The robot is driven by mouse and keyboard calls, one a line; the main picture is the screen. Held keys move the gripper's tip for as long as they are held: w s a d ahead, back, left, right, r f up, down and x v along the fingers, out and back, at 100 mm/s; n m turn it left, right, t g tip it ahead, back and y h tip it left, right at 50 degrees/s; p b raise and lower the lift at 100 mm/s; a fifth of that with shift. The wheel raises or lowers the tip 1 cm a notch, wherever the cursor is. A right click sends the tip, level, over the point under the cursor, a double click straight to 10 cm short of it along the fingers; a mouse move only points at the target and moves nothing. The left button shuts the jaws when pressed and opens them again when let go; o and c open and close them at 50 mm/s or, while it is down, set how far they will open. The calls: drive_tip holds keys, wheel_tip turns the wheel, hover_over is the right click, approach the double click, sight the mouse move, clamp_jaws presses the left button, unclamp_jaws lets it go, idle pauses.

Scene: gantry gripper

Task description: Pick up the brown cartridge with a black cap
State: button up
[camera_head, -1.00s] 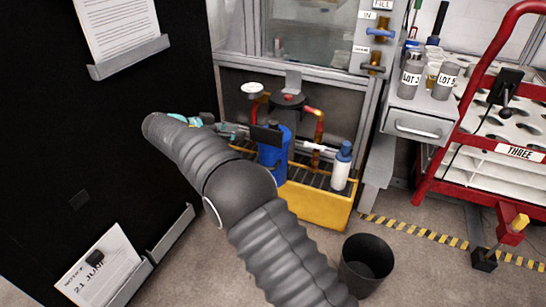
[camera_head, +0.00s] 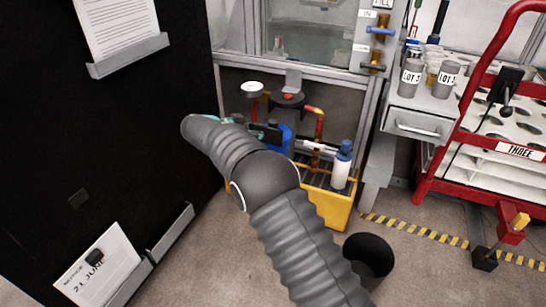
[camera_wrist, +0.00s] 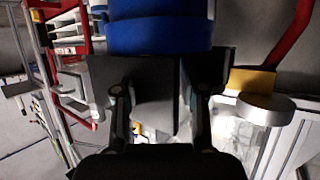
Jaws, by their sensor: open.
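I cannot make out a brown cartridge with a black cap for certain in either view. A small amber-brown item (camera_head: 432,74) shows partly between the grey LOT bottles, but its cap is not clear. My gripper (camera_wrist: 157,75) is open in the wrist view, with a dark pad on each side and nothing visibly clasped. A blue cylinder (camera_wrist: 160,35) lies just beyond the pads. In the head view my gripper (camera_head: 265,132) is mostly hidden by my arm, close to the blue canister (camera_head: 286,137).
A white bottle with a blue cap (camera_head: 342,165) stands in the yellow tray (camera_head: 328,209). Red and yellow pipes (camera_head: 319,125) rise behind it. A black bin (camera_head: 368,255) stands on the floor. A red cart (camera_head: 470,125) is at right, a black panel (camera_head: 130,130) at left.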

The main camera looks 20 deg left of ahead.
drive_tip(key=x, duration=0.3)
drive_tip(key=shift+w+d, duration=0.1)
clamp_jaws()
drive_tip(key=shift+r, duration=0.1)
